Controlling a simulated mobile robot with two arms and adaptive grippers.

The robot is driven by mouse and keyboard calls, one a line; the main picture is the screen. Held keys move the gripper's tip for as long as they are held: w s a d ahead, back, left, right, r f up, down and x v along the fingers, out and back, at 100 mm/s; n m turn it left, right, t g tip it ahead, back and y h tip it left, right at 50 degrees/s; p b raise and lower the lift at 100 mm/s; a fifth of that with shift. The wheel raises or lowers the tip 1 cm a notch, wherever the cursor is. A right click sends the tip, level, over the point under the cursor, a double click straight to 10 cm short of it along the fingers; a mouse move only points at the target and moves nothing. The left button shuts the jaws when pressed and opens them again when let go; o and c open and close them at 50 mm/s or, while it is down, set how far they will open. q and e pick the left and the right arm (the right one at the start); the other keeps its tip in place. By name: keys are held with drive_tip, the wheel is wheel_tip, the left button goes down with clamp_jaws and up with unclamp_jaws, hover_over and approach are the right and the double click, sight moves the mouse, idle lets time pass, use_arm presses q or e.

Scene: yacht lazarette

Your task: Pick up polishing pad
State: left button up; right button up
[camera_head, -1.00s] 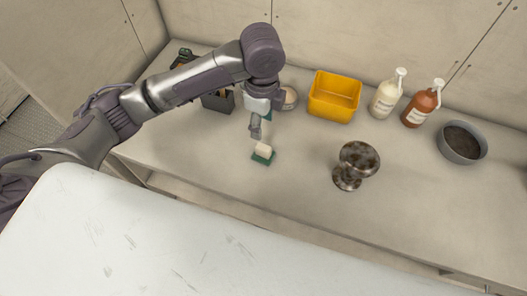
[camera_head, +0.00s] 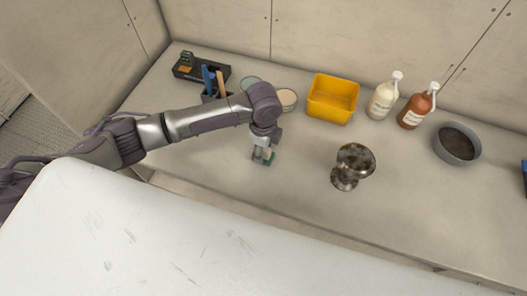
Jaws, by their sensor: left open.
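The polishing pad, a small block with a green base and a pale top (camera_head: 268,158), lies on the grey bench top. My left arm comes in from the left, and its gripper (camera_head: 263,153) points down right at the pad. The fingers are open and sit around or just above the pad; I cannot tell whether they touch it. The gripper hides part of the pad. My right gripper is not in view.
Behind are a yellow bin (camera_head: 333,97), a cream bottle (camera_head: 384,97), a brown bottle (camera_head: 416,108), a grey bowl (camera_head: 457,143), round tins (camera_head: 287,100) and a black case (camera_head: 200,67). The front bench is clear.

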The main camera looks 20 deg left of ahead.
use_arm(q)
clamp_jaws()
drive_tip(key=shift+r, duration=0.15)
drive_tip(key=shift+d+r, duration=0.1)
drive_tip(key=shift+r, duration=0.15)
drive_tip(key=r+b, duration=0.1)
drive_tip(key=d+r+b, duration=0.1)
drive_tip(key=r, duration=0.1)
drive_tip(key=shift+w+r, duration=0.1)
drive_tip(key=shift+r, duration=0.2)
drive_tip(key=d+r+b, duration=0.2)
drive_tip(key=d+r, duration=0.4)
drive_tip(key=d, duration=0.4)
drive_tip(key=shift+w+d+r+b, duration=0.3)
drive_tip(key=shift+w+r+b, duration=0.05)
drive_tip(key=shift+b, duration=0.05)
